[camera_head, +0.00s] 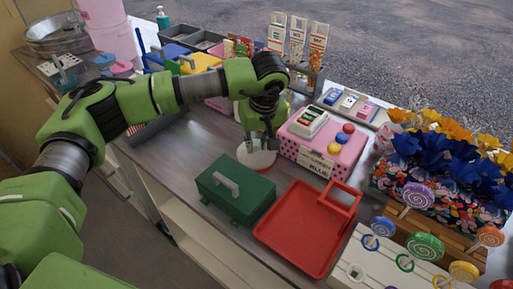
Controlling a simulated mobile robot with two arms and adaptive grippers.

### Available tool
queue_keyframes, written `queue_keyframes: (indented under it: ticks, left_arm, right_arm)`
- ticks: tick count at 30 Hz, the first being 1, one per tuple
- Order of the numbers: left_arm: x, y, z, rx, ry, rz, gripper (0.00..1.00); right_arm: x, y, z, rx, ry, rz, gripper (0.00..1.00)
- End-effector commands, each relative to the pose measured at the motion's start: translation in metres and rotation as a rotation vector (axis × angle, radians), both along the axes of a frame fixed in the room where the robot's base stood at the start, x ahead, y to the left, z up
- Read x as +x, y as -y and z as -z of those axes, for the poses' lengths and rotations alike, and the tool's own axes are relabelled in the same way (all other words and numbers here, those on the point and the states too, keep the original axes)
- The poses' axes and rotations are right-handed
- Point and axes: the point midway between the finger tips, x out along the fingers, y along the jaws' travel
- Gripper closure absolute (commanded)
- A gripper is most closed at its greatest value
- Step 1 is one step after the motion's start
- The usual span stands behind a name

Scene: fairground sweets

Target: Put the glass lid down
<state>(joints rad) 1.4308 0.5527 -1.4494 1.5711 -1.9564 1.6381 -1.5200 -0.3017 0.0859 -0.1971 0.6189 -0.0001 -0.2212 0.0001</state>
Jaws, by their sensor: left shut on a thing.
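My left gripper (265,143) points down over the grey counter and is shut on the glass lid (247,158). The lid shows as a pale round disc under the fingers, with a little red near it. The gripper hides its handle, and I cannot tell whether the lid touches the counter or something beneath it. It is left of the pink dotted box and behind the green box. My right gripper is not in view.
A green box (228,200) with a grey handle and a red tray (298,240) stand in front. The pink dotted box (309,158) carries coloured buttons. Blue and orange paper flowers (450,150) and lollipops (425,246) fill the right. Bare counter (200,152) lies left of the lid.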

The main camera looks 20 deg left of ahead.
Motion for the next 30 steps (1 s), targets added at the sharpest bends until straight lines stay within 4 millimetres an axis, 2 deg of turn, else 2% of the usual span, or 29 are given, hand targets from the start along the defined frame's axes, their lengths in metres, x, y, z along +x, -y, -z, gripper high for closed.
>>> queue_keyframes:
  ticks: [2, 13, 14, 15, 16, 26, 30]
  left_arm:
    - [0.0, 0.0, 0.01, 0.0, 0.002, -0.001, 1.0]
    - [0.0, -0.001, 0.014, 0.0, 0.003, -0.002, 1.0]
    - [0.0, -0.001, 0.014, -0.001, 0.002, -0.002, 0.78]
    - [0.0, -0.001, 0.013, -0.001, 0.002, -0.002, 0.68]
    - [0.0, -0.001, 0.013, -0.001, 0.002, -0.002, 0.64]
    - [0.0, 0.0, 0.012, -0.001, 0.002, -0.002, 0.64]
    - [-0.001, 0.001, 0.0, -0.001, 0.003, 0.0, 0.64]
  right_arm:
    - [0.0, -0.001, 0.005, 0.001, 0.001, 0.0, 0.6]
    - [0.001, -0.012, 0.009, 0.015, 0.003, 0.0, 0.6]
    - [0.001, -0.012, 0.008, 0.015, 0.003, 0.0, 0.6]
    - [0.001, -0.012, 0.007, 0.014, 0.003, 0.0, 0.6]
    - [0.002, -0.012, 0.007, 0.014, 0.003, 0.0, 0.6]
    - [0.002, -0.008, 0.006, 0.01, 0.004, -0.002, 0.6]
    - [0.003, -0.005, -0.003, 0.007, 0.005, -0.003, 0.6]
